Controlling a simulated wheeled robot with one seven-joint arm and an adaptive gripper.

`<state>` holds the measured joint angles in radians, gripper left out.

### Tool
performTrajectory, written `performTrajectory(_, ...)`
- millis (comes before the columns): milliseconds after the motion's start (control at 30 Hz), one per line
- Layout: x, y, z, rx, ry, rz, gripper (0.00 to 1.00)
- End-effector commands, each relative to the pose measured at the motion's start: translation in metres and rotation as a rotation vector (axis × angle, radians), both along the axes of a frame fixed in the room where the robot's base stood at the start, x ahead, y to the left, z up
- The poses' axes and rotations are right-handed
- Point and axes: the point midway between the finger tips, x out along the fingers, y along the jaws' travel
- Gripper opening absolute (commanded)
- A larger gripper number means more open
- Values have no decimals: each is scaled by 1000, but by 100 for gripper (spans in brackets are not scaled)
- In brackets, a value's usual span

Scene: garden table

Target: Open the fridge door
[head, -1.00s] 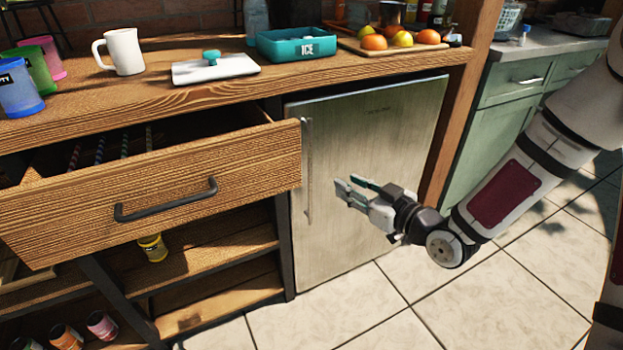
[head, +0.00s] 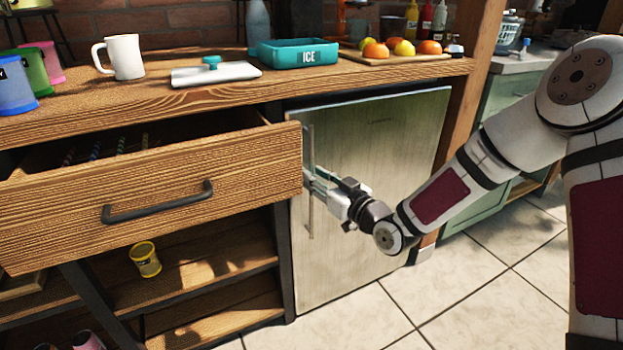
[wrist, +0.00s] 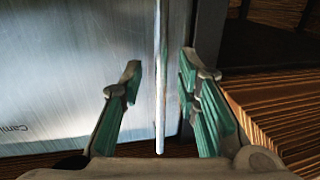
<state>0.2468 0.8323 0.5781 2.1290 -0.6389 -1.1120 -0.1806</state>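The fridge (head: 375,175) has a brushed steel door, shut, under the wooden counter. Its thin vertical bar handle (head: 309,215) is at the door's left edge. My gripper (head: 310,184) is at the handle, with its fingers reaching toward the bar. In the wrist view the handle (wrist: 160,90) stands between the two open green-padded fingers of my gripper (wrist: 158,100), with a gap on each side. The door face (wrist: 75,75) fills the left of that view. In the head view the fingertips partly cover the handle.
A wooden drawer (head: 150,200) stands pulled out just left of the fridge, close to the handle. The counter (head: 225,95) above holds a mug (head: 125,57), an ICE tray (head: 297,52) and a fruit board (head: 397,58). The tiled floor (head: 460,290) in front of the fridge is clear.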

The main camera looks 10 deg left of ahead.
Motion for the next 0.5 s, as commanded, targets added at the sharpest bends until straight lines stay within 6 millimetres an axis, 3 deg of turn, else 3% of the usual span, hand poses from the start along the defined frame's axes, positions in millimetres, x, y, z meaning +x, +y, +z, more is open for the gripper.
performTrajectory(167, 11, 12, -1, 1, -1, 1, 30)
performTrajectory(500, 13, 14, 0, 1, 1, 0, 30)
